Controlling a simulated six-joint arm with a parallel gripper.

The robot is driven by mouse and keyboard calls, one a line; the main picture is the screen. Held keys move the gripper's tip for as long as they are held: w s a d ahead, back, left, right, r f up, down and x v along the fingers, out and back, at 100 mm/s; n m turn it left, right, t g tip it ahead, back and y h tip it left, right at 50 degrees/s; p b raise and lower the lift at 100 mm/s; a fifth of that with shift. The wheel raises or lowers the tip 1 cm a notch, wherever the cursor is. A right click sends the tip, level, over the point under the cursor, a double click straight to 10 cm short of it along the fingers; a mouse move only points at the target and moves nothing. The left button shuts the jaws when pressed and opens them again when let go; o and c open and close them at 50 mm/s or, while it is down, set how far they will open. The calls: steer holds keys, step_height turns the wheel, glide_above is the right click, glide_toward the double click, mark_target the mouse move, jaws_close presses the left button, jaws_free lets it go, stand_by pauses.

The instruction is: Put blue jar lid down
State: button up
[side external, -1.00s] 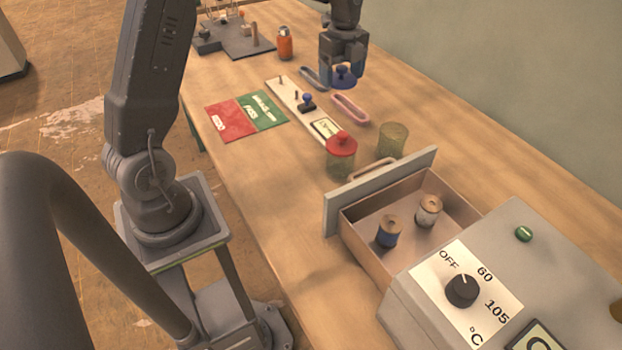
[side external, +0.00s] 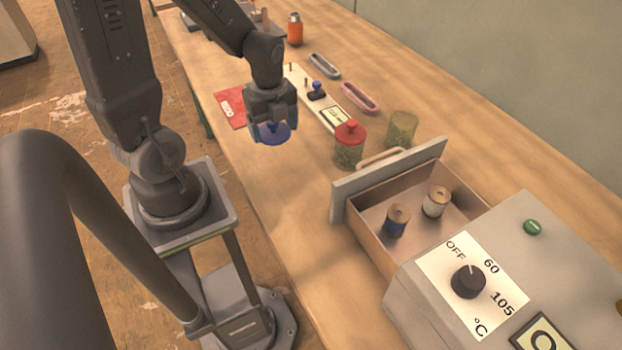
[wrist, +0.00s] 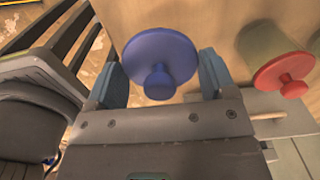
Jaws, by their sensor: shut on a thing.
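The blue jar lid (side external: 275,136) is a flat round disc with a knob. My gripper (side external: 272,122) is shut on it and holds it above the table's left part, near the red card. In the wrist view the lid (wrist: 150,46) sits between the two fingers of my gripper (wrist: 160,78), knob towards the camera. An open greenish glass jar (side external: 402,130) stands without a lid behind the open drawer. Beside it stands a similar jar with a red lid (side external: 350,134), which also shows in the wrist view (wrist: 284,72).
An open drawer (side external: 366,236) holds two spools. A grey box with a dial (side external: 468,282) stands at the right front. Bare wood lies left of the drawer.

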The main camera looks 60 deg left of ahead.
glide_above(311, 185)
step_height(311, 185, down, 6)
steer(key=shift+r, duration=0.1)
steer(key=shift+f, duration=2)
steer(key=shift+f, duration=0.15)
steer(key=o, duration=0.8)
steer(key=shift+o, duration=0.2)
